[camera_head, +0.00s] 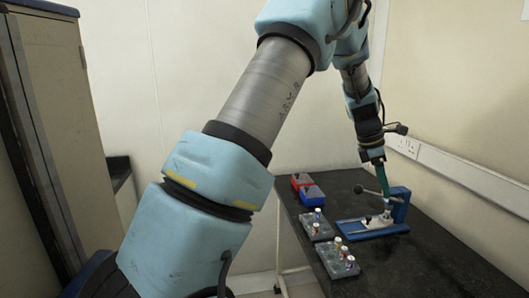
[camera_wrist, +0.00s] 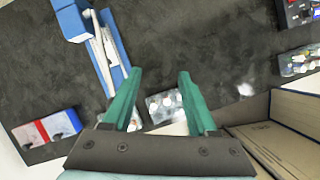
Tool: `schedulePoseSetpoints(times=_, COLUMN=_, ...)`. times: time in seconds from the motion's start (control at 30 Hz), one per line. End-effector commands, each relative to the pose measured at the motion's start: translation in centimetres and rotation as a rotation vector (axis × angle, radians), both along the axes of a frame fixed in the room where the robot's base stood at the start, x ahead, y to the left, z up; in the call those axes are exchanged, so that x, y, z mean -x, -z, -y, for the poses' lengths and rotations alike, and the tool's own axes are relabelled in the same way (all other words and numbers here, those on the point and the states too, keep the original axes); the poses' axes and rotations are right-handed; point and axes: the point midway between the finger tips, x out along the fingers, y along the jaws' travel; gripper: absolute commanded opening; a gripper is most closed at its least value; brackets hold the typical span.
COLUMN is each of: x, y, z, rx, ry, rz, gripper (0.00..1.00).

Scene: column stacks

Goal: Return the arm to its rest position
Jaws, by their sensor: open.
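My gripper (camera_head: 384,188) hangs from my raised arm over the dark table (camera_head: 420,265), close to a blue lever press (camera_head: 399,205) in the head view. In the wrist view my gripper (camera_wrist: 158,80) has its two green fingers wide apart, with nothing held between them. The blue press (camera_wrist: 74,22) lies beyond the left finger there. The head view does not show clearly whether the fingers touch the press or stand in front of it.
Small racks with coloured-cap vials (camera_head: 337,262) stand at the table's left side, nearer me. A red and blue box pair (camera_head: 308,190) sits at the far left corner. A tall cabinet (camera_head: 62,130) stands left. The table's right front is clear.

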Motion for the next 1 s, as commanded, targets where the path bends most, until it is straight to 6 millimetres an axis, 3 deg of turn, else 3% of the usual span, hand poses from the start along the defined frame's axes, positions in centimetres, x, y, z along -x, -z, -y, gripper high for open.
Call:
schedulePoseSetpoints(times=0.33, x=-0.8, y=1.3, z=-6.5, rx=-0.041, ry=0.141, rz=0.103, gripper=0.59)
schedulePoseSetpoints(times=0.57, x=-0.4, y=2.8, z=-14.0, rx=-0.101, ry=0.335, rz=0.212, gripper=0.59)
schedulePoseSetpoints(times=0.67, x=0.5, y=3.9, z=-18.6, rx=-0.141, ry=0.462, rz=0.268, gripper=0.59)
schedulePoseSetpoints(times=0.77, x=2.5, y=5.5, z=-24.5, rx=-0.197, ry=0.646, rz=0.335, gripper=0.59)
schedulePoseSetpoints(times=0.9, x=6.9, y=8.0, z=-32.4, rx=-0.277, ry=0.959, rz=0.408, gripper=0.59)
schedulePoseSetpoints(times=1.0, x=10.0, y=9.4, z=-36.1, rx=-0.315, ry=1.151, rz=0.435, gripper=0.59)
